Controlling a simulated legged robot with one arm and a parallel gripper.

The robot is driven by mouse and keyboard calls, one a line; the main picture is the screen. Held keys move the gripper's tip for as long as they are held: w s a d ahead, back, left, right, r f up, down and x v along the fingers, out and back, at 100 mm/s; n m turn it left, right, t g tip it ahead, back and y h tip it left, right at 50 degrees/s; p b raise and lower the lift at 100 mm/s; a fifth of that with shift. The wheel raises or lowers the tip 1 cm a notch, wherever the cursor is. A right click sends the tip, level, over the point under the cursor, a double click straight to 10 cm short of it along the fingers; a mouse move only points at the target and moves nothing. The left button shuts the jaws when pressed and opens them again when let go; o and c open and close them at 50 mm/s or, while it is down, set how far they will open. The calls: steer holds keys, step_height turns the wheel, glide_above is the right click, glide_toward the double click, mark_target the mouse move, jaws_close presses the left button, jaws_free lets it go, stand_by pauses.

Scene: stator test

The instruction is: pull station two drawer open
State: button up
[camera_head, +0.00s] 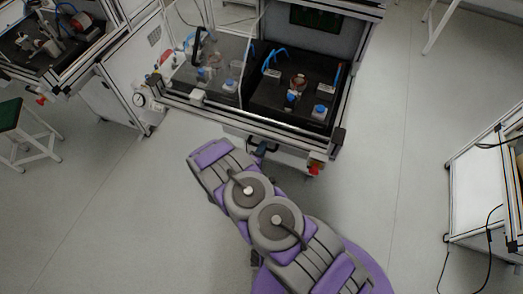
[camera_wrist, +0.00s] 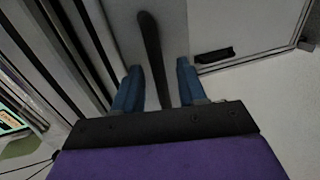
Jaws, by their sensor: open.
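The workstation in front of me has a dark deck (camera_head: 262,104) with blue-capped parts, and a pale front panel (camera_head: 285,153) below it. I cannot read a station number. My gripper (camera_wrist: 159,68) is open, with one blue finger on each side of the handle. I cannot tell whether either finger touches it. In the head view my gripper (camera_head: 261,148) is small, at the station's lower front, and the handle cannot be made out there.
A red knob (camera_head: 315,169) sits at the station's front right corner. A gauge (camera_head: 139,100) is on its left side. Another station (camera_head: 55,35) and a green-topped stool (camera_head: 10,114) are at left. A framed bench (camera_head: 478,190) stands at right. The floor between is clear.

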steer(key=shift+w, duration=0.2)
steer(key=shift+a, duration=0.1)
steer(key=shift+c, duration=0.5)
steer(key=shift+f, duration=0.1)
jaws_close()
steer(key=shift+s, duration=0.1)
